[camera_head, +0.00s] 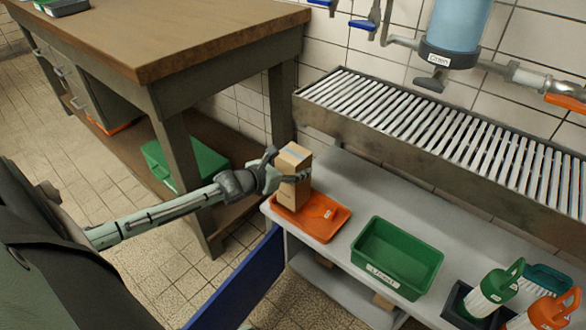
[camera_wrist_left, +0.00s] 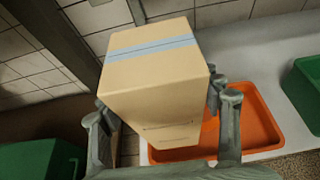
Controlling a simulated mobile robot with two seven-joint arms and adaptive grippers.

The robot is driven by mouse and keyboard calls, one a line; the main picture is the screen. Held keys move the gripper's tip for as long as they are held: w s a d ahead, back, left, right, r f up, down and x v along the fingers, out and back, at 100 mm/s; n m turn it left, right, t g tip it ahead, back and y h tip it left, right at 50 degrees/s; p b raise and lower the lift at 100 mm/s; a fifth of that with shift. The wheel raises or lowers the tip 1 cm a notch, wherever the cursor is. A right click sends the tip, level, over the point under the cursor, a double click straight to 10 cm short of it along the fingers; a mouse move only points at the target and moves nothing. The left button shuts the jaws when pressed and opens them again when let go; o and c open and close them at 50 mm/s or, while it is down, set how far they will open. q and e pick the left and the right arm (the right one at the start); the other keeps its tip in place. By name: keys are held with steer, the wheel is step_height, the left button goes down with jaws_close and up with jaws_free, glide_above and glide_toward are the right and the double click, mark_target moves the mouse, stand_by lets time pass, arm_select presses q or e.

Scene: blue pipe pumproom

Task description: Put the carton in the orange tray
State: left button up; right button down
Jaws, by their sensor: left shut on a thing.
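The carton (camera_head: 294,172) is a tan cardboard box with a pale blue strip of tape on top. It is upright in the head view, over the left part of the orange tray (camera_head: 326,221). My left gripper (camera_head: 286,172) is shut on the carton, with a finger on each side. In the left wrist view the carton (camera_wrist_left: 160,84) fills the middle, and the orange tray (camera_wrist_left: 262,128) shows behind and to its right. The carton hides part of the tray, and I cannot tell whether its bottom touches the tray floor. My right gripper is not in view.
A green bin (camera_head: 397,257) stands right of the tray on the grey bench (camera_head: 365,198). A slatted drain trough (camera_head: 440,130) runs behind. A wooden workbench (camera_head: 165,38) is at the left, with a green box (camera_head: 186,165) below.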

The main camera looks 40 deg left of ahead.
arm_select(q)
steer(key=shift+f, duration=0.2)
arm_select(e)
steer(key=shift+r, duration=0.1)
arm_select(q)
steer(key=shift+f, duration=0.25)
steer(key=o, duration=1.3)
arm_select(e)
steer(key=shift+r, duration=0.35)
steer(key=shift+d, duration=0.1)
